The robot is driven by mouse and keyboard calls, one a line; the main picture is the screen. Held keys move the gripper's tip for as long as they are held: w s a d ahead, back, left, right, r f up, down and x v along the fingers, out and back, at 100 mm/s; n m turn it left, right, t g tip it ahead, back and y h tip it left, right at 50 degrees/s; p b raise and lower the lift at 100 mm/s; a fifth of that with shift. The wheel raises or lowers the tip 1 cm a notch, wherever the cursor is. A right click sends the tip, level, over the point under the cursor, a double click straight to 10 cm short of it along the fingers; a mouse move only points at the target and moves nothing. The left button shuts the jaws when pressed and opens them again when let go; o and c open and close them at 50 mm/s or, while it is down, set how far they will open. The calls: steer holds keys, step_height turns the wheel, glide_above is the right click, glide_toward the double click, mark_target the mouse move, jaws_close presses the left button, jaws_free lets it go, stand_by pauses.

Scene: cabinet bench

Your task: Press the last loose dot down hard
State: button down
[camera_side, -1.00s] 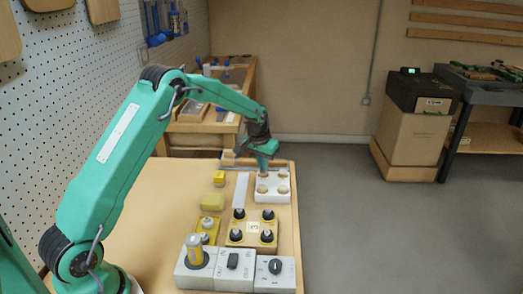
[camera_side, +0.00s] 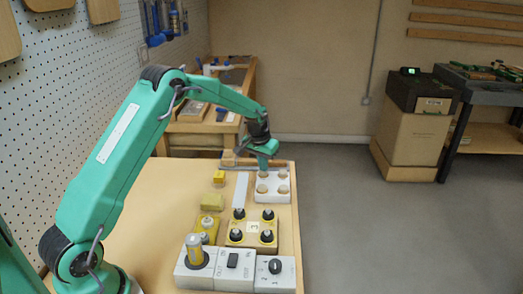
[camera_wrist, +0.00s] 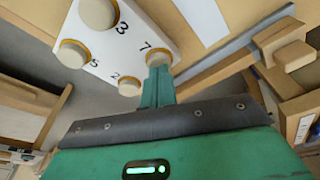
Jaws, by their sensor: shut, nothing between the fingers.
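A white board (camera_side: 272,199) lies on the bench with round pale wooden dots on it, numbered in the wrist view, where the board (camera_wrist: 148,36) shows 3, 5, 2 and 7. Dot 7 (camera_wrist: 160,56) is right by my fingertips; dot 2 (camera_wrist: 129,86), dot 5 (camera_wrist: 73,54) and dot 3 (camera_wrist: 98,13) are farther off. My gripper (camera_side: 263,163) is shut and empty, pointing down just above the board's far left dot (camera_side: 263,174). It also shows in the wrist view (camera_wrist: 158,72). I cannot tell whether its tip touches dot 7, or which dot sits loose.
Nearer on the bench stand a yellow board with black knobs (camera_side: 236,237), a grey switch box (camera_side: 233,261) and a dial box (camera_side: 275,268). A white strip (camera_side: 240,190) and yellow blocks (camera_side: 212,202) lie left of the white board. The bench's left part is clear.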

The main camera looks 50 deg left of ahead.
steer(key=shift+s+f, duration=0.1)
stand_by(0.3)
steer(key=w+v, duration=0.2)
steer(key=v, duration=0.9)
steer(key=shift+w+a+r, duration=0.25)
steer(key=shift+a, duration=0.05)
stand_by(0.8)
